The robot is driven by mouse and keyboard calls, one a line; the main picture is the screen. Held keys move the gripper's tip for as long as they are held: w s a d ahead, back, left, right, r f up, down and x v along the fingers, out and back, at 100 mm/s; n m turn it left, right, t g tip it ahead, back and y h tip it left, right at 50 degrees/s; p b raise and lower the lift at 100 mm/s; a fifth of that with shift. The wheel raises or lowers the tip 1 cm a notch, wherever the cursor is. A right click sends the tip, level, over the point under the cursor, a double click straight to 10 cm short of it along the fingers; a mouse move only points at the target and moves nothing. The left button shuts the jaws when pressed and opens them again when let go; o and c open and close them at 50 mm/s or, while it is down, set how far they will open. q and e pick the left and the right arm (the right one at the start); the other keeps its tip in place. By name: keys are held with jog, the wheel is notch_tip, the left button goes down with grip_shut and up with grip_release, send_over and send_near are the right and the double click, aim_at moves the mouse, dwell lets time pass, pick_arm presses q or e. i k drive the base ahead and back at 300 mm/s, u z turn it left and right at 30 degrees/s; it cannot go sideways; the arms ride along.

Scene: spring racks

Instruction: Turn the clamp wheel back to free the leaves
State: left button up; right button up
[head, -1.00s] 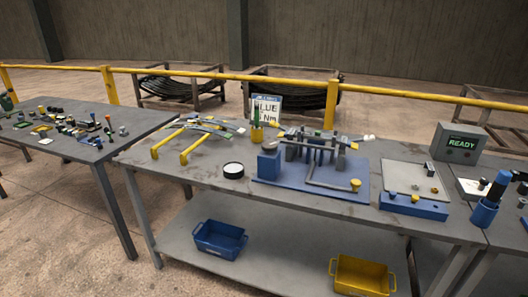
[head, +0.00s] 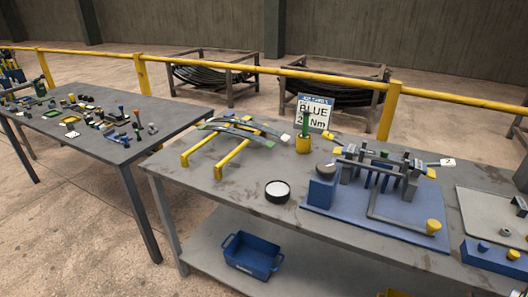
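A clamp fixture stands on a blue base plate (head: 318,201) on the grey table. A blue block (head: 322,190) at its left end carries a dark round wheel (head: 326,170). Grey upright posts (head: 411,185) stand along the fixture, and a bent grey bar with a yellow knob (head: 433,227) lies in front. Long leaves (head: 240,130) rest across two yellow rails (head: 232,159) to the left. Whether leaves sit between the posts is too small to tell. Neither of my grippers shows in the head view.
A blue bin (head: 252,256) sits on the lower shelf. The left table (head: 85,114) holds many small parts. The front left tabletop is clear.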

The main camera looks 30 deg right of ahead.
aim_at(324, 169)
jog(key=u, duration=0.05)
jog(key=i, duration=1)
jog(key=z, duration=0.45)
